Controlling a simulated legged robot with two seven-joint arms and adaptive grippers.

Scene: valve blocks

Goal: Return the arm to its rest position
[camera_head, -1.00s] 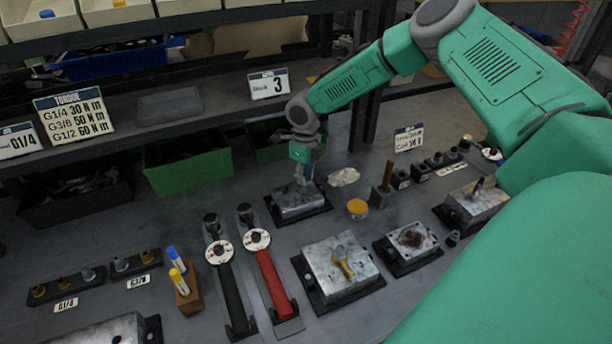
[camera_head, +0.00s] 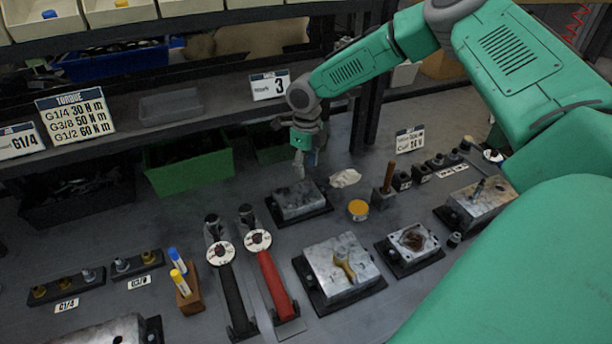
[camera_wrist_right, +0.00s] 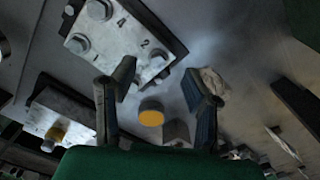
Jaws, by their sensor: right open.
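My right arm (camera_head: 353,72) is green and reaches in from the right edge of the head view. Its right gripper (camera_head: 304,170) hangs above a metal valve block (camera_head: 299,198) on a black base, apart from it. In the right wrist view the two fingers of the right gripper (camera_wrist_right: 158,82) are spread with nothing held between them. The block shows there with bolts and the numbers 4 and 2 on its top (camera_wrist_right: 128,36). My left gripper is not in view.
An orange-topped tin (camera_head: 358,210), a crumpled white cloth (camera_head: 344,178) and a post with a brown handle (camera_head: 387,182) stand close by. Two torque wrenches, black (camera_head: 231,292) and red (camera_head: 272,285), lie in front.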

